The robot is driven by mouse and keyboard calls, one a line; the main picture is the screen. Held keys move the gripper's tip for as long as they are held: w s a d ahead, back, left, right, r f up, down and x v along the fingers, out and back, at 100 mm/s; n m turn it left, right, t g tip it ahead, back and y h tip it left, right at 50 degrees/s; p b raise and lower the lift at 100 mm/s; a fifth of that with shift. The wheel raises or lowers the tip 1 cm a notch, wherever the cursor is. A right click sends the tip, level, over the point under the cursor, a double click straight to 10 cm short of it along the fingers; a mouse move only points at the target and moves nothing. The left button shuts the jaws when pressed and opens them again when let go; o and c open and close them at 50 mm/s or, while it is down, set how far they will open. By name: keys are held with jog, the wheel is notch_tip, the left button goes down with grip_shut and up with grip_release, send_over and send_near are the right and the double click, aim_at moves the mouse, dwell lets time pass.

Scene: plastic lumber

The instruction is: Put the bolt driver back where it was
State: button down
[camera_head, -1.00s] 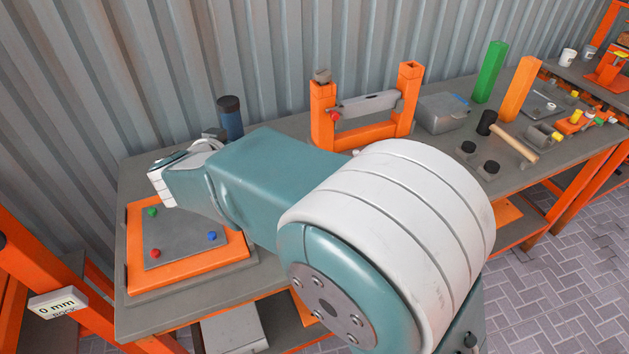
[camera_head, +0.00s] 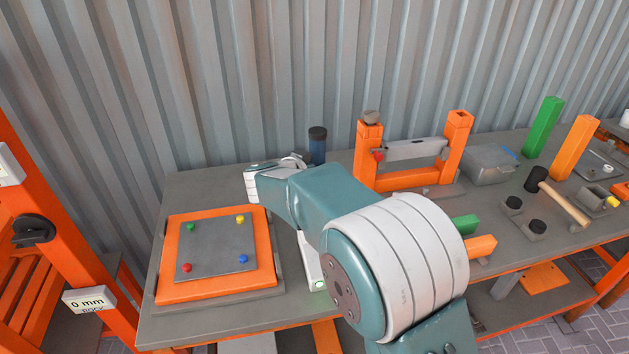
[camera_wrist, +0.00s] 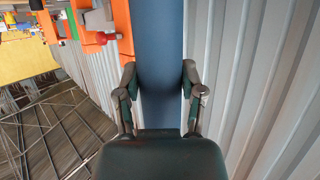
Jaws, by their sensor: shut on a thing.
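The bolt driver (camera_head: 317,150) appears as an upright blue cylinder with a dark top, behind my forearm in the head view. In the wrist view, the blue driver (camera_wrist: 158,45) fills the space between the two fingers of my gripper (camera_wrist: 160,88), which is shut on it. In the head view my arm hides the fingers and the driver's lower end. I cannot tell whether it touches the bench or sits in a holder.
An orange-framed plate (camera_head: 168,283) with coloured knobs lies on the bench at left. An orange two-post stand (camera_head: 368,160) with a grey bar is right of the driver. Farther right are a grey box (camera_head: 490,165), a hammer (camera_head: 562,204) and upright blocks. A corrugated wall stands behind.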

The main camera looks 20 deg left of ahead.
jog(key=w+a+f, duration=0.1)
jog(key=w+f, duration=0.2)
jog(key=f, duration=0.4)
jog(key=shift+w+a+f, duration=0.2)
jog(key=shift+w+f, duration=0.05)
jog(key=shift+c, duration=1)
grip_release()
jog(key=shift+f, duration=0.15)
jog(key=v, duration=1.2)
jog(key=shift+d, duration=0.15)
